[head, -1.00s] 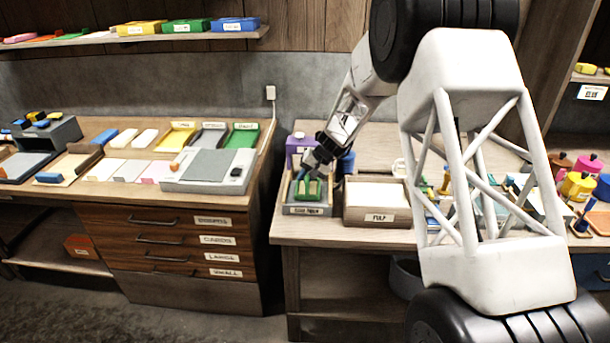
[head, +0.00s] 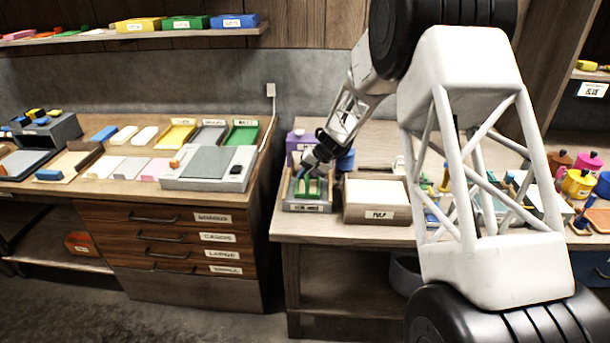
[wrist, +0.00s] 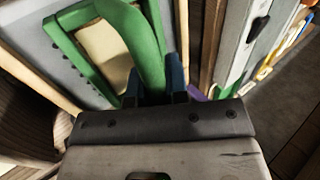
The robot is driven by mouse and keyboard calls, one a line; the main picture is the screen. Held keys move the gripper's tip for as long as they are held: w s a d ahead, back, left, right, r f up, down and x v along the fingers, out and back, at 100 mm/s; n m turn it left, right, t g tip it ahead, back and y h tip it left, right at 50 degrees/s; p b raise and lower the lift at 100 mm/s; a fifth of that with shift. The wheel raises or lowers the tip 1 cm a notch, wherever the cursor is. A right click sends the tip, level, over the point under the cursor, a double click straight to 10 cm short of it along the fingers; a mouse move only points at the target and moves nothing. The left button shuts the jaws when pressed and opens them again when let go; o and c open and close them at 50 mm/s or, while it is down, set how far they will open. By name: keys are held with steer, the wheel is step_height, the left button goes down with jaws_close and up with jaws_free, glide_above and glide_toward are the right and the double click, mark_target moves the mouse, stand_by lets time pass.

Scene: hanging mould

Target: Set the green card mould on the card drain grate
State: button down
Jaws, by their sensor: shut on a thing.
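The green card mould (head: 311,187) is an open green frame with a raised handle, seen at the left end of the right-hand bench. It also shows in the wrist view (wrist: 66,44), with a pale cream panel inside the frame. My gripper (head: 309,172) is shut on its green handle; the blue fingers (wrist: 157,84) close around the handle in the wrist view. The mould is over a grey labelled tray (head: 308,208), whose label is too blurred to read. I cannot tell whether the mould touches the tray's floor.
A wooden box labelled PULP (head: 376,214) stands just right of the tray. A purple container (head: 297,141) and a blue one (head: 346,160) stand behind. A gap separates this bench from the left-hand drawer bench (head: 170,245).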

steer(key=shift+f, duration=0.1)
stand_by(0.3)
steer(key=c, duration=1)
jaws_free()
steer(key=shift+c, duration=0.2)
steer(key=v, duration=0.7)
steer(key=shift+d+r, duration=0.2)
steer(key=shift+r, duration=0.15)
